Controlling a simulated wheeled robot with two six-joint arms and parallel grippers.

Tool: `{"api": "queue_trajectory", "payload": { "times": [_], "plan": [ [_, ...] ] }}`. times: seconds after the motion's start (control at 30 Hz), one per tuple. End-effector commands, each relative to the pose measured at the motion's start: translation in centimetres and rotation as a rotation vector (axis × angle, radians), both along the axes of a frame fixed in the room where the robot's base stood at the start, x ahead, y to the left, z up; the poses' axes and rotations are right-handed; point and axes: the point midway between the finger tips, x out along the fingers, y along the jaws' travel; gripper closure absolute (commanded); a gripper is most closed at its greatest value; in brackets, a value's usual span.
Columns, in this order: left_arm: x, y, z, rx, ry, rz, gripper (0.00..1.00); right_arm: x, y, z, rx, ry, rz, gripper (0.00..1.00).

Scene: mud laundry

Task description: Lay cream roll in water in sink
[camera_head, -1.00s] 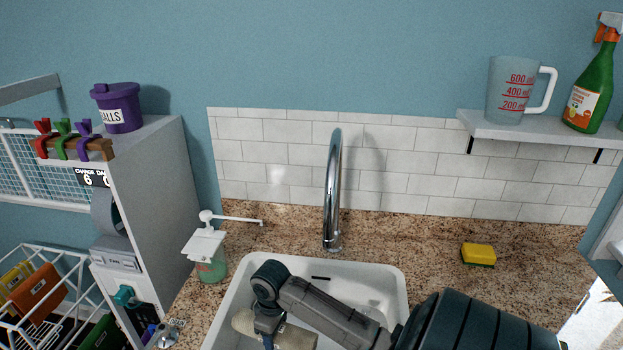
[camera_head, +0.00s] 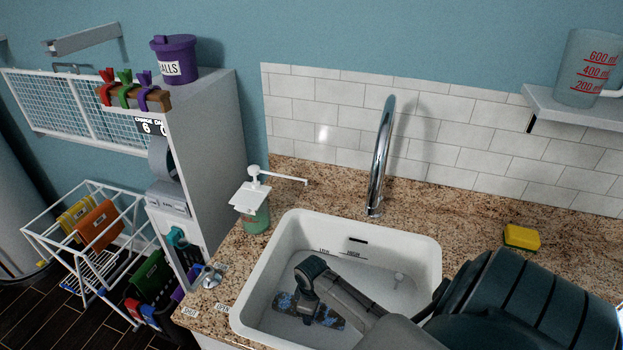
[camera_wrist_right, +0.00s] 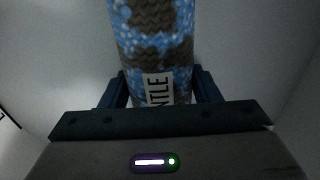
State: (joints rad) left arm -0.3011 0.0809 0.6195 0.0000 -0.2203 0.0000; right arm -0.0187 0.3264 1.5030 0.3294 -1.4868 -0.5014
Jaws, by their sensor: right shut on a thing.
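The roll (camera_head: 329,317) shows blue and dark brown patterning, not plain cream, with a white label ending in "NTLE" in the right wrist view (camera_wrist_right: 155,35). My right gripper (camera_head: 304,312) is shut on it, with a finger on each side in the right wrist view (camera_wrist_right: 158,88). The roll lies low inside the white sink (camera_head: 244,292), near its front middle. The grey layer over the sink floor looks like water (camera_head: 380,291), but I cannot tell whether the roll touches the bottom. My left gripper is not in view.
The tap (camera_head: 381,160) rises behind the sink. A soap pump bottle (camera_head: 256,215) stands at its back left and a yellow sponge (camera_head: 521,238) lies to the right. A grey cabinet (camera_head: 215,150) and wire rack (camera_head: 48,238) stand left.

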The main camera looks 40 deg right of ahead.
Motion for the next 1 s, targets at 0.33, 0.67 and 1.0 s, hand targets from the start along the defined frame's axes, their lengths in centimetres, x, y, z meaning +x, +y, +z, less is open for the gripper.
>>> {"api": "queue_trajectory", "payload": {
  "times": [0.33,0.67,1.0],
  "plan": [
    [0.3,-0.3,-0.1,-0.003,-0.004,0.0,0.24,0.1,0.0,-0.3,-0.001,-0.002,0.0,0.77],
    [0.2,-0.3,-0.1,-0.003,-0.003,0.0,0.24,0.0,0.0,-0.4,-0.001,0.0,0.0,0.22],
    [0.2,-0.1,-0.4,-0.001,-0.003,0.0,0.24,0.2,-0.2,2.1,-0.004,-0.005,0.002,0.22]
  ]
}}
